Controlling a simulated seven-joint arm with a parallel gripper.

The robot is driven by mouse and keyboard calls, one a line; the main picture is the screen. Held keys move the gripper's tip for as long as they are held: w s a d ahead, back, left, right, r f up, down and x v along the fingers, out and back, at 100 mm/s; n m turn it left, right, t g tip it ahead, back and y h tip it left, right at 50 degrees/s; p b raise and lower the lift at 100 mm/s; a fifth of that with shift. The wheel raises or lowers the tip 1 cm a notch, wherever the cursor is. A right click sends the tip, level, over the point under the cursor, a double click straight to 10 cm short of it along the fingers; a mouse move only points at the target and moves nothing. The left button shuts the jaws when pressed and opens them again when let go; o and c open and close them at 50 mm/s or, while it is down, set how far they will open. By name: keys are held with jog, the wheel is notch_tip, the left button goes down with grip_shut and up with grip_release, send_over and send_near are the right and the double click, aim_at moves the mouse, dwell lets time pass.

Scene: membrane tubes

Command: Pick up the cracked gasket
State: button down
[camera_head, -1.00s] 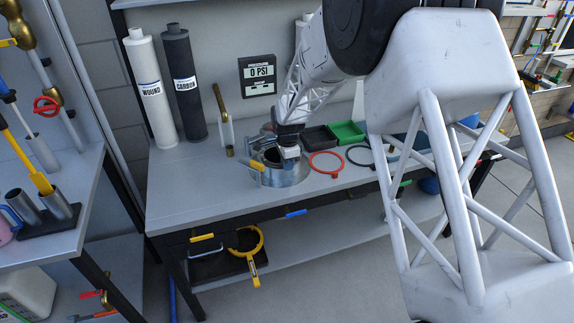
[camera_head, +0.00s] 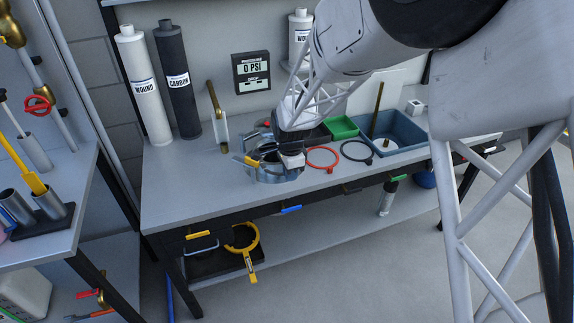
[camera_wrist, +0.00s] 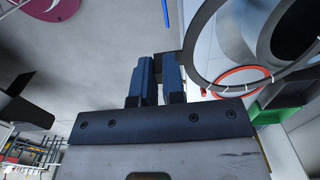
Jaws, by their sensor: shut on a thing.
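My gripper (camera_head: 290,161) is at the right side of the round metal housing (camera_head: 268,176) on the bench. In the wrist view its blue fingers (camera_wrist: 157,78) are closed on a dark tab. The tab joins a dark grey ring (camera_wrist: 192,66), which looks to be the cracked gasket. The ring extends to the right of the fingers, near the housing's dark opening. In the head view the gripper hides part of the ring and housing.
A red ring (camera_head: 338,152) and a black ring (camera_head: 342,150) lie right of the housing. Behind are a green tray (camera_head: 342,127) and a blue bin (camera_head: 408,131). WOUND (camera_head: 145,90) and CARBON (camera_head: 178,88) cartridges stand at the back left. The bench's front left is clear.

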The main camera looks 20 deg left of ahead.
jog(key=shift+s+d+r, duration=0.15)
jog(key=shift+s+d, duration=0.6)
jog(key=shift+s, duration=0.15)
jog(key=shift+s+d+r, duration=0.1)
jog(key=shift+s+d, duration=0.6)
jog(key=shift+s, duration=0.2)
jog(key=w+a+f, duration=0.1)
jog(key=w+a, duration=0.1)
jog(key=w, duration=3.1)
jog(key=shift+w+a, duration=0.4)
jog(key=shift+f, duration=0.2)
jog(key=shift+f, duration=0.85)
jog(key=shift+f, duration=1)
dwell(0.5)
